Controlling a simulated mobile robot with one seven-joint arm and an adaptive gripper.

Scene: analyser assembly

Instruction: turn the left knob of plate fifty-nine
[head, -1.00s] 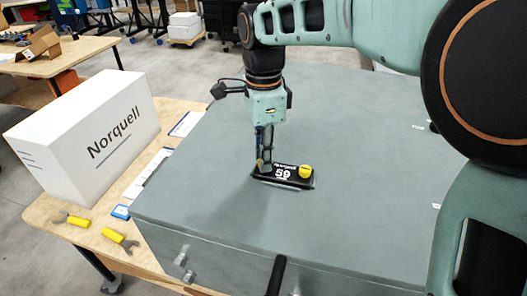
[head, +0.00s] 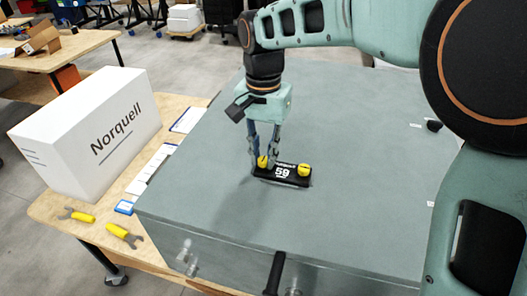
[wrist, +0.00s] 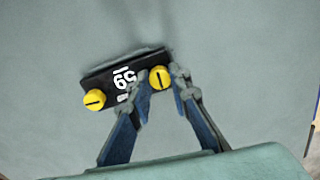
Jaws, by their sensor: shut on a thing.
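The black plate fifty-nine (head: 283,175) lies on the grey cabinet top, with a yellow knob near each end. Its left knob (head: 263,161) is between the fingertips of my gripper (head: 264,164). In the wrist view the plate (wrist: 112,78) is upside down, and the left knob (wrist: 160,78) shows at its right end. There my gripper (wrist: 159,76) is shut on that knob, a finger on each side. The knob's dark slot runs nearly upright in the wrist view. The right knob (head: 304,170) is free, and its slot (wrist: 95,100) lies nearly level in the wrist view.
The grey cabinet top (head: 350,215) is wide and clear around the plate. A white Norquell box (head: 85,130) stands on the wooden table at left, with two yellow-handled tools (head: 124,235) in front of it. A black handle (head: 274,273) is on the cabinet's front.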

